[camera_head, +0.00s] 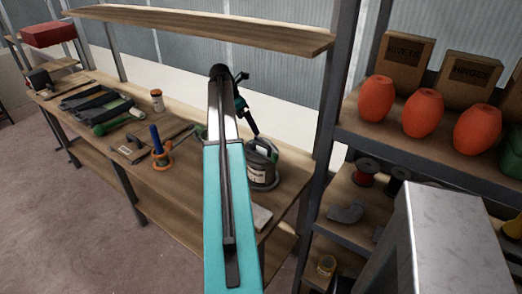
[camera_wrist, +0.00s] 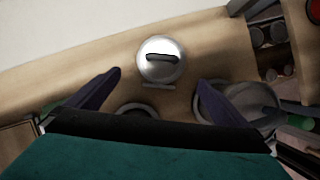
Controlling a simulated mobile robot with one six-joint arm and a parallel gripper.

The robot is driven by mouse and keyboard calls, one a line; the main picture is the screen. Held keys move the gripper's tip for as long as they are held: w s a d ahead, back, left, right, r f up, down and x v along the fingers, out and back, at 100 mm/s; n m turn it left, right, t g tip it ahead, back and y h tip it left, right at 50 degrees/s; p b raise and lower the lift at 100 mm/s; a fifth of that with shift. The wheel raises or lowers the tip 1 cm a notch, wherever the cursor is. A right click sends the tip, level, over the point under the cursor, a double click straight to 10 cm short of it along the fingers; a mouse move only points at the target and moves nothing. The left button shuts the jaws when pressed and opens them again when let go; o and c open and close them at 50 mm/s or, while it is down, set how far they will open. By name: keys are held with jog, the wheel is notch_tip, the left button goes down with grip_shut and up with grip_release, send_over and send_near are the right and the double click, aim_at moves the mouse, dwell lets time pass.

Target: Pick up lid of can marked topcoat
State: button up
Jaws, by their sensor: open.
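A round silver lid with a dark bar handle (camera_wrist: 147,48) lies near the upper middle of the wrist view, ahead of and between my fingertips. My gripper (camera_wrist: 160,88) is open, with its two dark fingers apart and nothing between them. In the head view my gripper (camera_head: 243,108) is over the bench, partly hidden by my arm. Other round rims in the wrist view are partly covered by my fingers.
The wooden bench (camera_head: 190,186) holds tools, an orange clamp-like item with a blue handle (camera_head: 158,146) and a small jar (camera_head: 156,100). A shelf (camera_head: 200,27) runs above it. A rack at right holds orange floats (camera_head: 422,112) and boxes (camera_head: 403,62). Floor is clear at left.

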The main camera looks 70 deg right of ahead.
aim_at(259, 138)
jog(key=shift+s+d, duration=0.4)
jog(key=shift+s, duration=0.25)
jog(key=shift+f, duration=0.15)
jog(key=shift+p+x, duration=0.75)
jog(key=shift+x, duration=3.45)
jog(key=shift+p+x, duration=1)
jog(key=shift+x, duration=1.55)
jog(key=shift+a, duration=0.1)
jog(key=shift+c, duration=0.4)
jog(key=c, duration=0.6)
